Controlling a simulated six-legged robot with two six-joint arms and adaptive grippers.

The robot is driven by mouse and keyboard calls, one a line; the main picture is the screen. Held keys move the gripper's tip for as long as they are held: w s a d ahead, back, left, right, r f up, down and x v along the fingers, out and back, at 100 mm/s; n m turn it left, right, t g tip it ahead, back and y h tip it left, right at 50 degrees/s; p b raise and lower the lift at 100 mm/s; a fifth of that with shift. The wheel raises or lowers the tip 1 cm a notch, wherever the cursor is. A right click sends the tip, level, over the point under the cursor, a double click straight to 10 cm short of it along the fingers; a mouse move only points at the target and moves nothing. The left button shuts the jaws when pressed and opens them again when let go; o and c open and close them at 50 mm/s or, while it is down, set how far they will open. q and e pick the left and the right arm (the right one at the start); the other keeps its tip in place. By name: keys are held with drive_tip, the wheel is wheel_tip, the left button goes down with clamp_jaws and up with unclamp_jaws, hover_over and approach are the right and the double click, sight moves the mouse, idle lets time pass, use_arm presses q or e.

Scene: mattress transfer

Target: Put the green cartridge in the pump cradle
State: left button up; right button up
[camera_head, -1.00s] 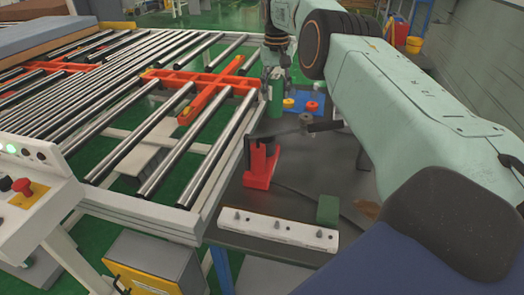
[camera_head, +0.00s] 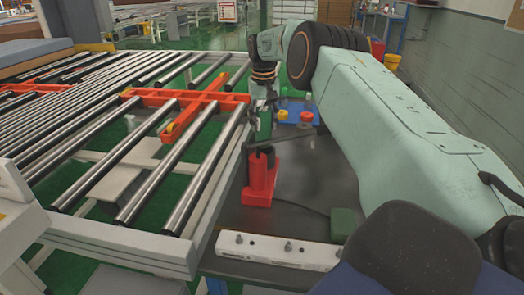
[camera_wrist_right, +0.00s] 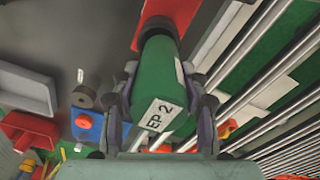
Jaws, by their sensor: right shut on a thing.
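The green cartridge (camera_wrist_right: 155,72), labelled "EP 2", is held between the fingers of my right gripper (camera_wrist_right: 160,118) in the right wrist view. In the head view my right gripper (camera_head: 263,98) is over the red pump cradle (camera_head: 260,182), and the cartridge (camera_head: 264,124) hangs upright, partly hidden by the fingers. The cartridge's lower end lines up with the cradle's dark upper part. In the wrist view the red cradle (camera_wrist_right: 160,12) shows just beyond that end. I cannot tell whether they touch. My left gripper is in neither view.
The roller conveyor (camera_head: 196,168) with a red cross-shaped part is close on the left. A blue tray (camera_head: 298,111) with red and yellow pieces lies behind the cradle. A white strip (camera_head: 275,249) and a green block (camera_head: 343,224) lie nearer on the dark table.

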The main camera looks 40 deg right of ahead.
sight(264, 109)
drive_tip(key=f, duration=0.4)
drive_tip(key=shift+w+d, duration=0.15)
drive_tip(key=shift+d, duration=0.25)
drive_tip(key=shift+s+a+f, duration=0.15)
drive_tip(key=shift+f, duration=0.45)
drive_tip(key=shift+s+a+f, duration=0.15)
drive_tip(key=shift+f, duration=0.7)
drive_tip(key=shift+w+d+f, duration=0.2)
drive_tip(key=shift+w+f, duration=0.05)
drive_tip(key=shift+w, duration=0.05)
drive_tip(key=o, duration=1.3)
drive_tip(key=shift+s+a+r, duration=0.2)
drive_tip(key=shift+s, duration=0.05)
drive_tip(key=shift+w+d+f, duration=0.15)
drive_tip(key=shift+w+d, duration=0.05)
drive_tip(key=r, duration=0.5)
drive_tip(key=r+p, duration=0.1)
drive_tip(key=r, duration=0.5)
drive_tip(key=shift+s+a, duration=0.15)
drive_tip(key=shift+a, duration=0.05)
drive_tip(key=shift+s+a+r, duration=0.1)
drive_tip(key=shift+r, duration=0.5)
